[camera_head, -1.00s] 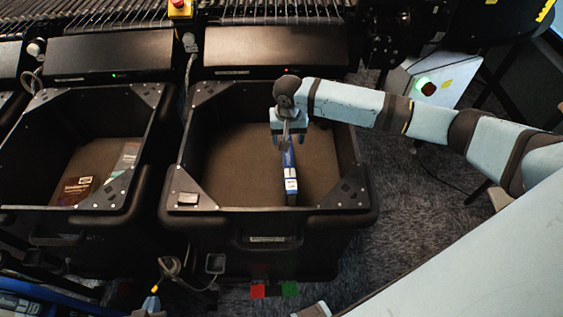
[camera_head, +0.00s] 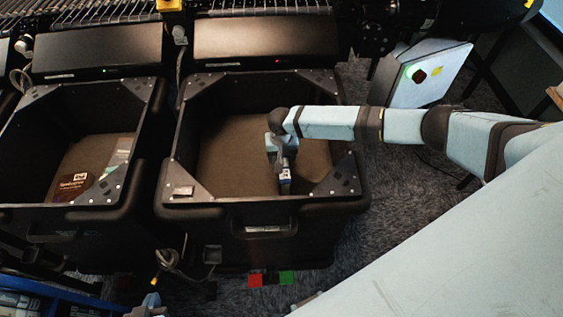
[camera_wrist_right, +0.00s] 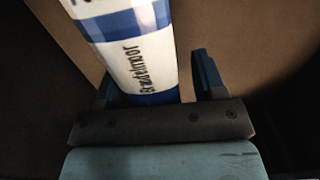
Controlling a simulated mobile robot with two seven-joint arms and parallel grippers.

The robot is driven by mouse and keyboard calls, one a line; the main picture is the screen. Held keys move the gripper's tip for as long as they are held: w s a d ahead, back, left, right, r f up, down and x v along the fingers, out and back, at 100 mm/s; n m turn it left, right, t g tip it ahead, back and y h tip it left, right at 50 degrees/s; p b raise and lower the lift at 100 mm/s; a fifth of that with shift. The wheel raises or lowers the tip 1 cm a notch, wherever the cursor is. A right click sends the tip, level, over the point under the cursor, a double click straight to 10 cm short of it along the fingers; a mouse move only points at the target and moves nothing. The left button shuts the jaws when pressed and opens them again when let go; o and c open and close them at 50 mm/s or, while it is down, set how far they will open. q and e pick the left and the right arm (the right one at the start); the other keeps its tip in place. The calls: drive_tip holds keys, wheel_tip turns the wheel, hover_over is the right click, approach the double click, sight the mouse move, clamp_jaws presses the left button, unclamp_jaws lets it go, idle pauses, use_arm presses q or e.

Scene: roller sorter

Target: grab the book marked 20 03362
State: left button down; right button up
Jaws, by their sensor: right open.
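A narrow book with a blue and white spine (camera_head: 285,186) stands in the right-hand black crate (camera_head: 264,210), near its front. In the right wrist view the book (camera_wrist_right: 142,62) reads "Bradelmoor"; the number 20 03362 is not legible. My right gripper (camera_head: 282,162), on the arm from the right, reaches down at the book. Its fingers (camera_wrist_right: 155,82) are open, with the book between them; a gap shows beside the right finger. Whether the left finger touches it is unclear. A small grey-blue part at the bottom edge may be my left gripper (camera_head: 150,304); its fingers cannot be made out.
A second black crate (camera_head: 62,216) at left holds a dark book (camera_head: 72,187) and another item. A roller conveyor (camera_head: 110,12) runs along the back. The right-hand crate's walls surround my right gripper; the rest of its brown floor (camera_head: 225,160) looks clear.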

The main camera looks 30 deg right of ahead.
clamp_jaws()
drive_tip(key=shift+r, duration=0.1)
idle(0.3)
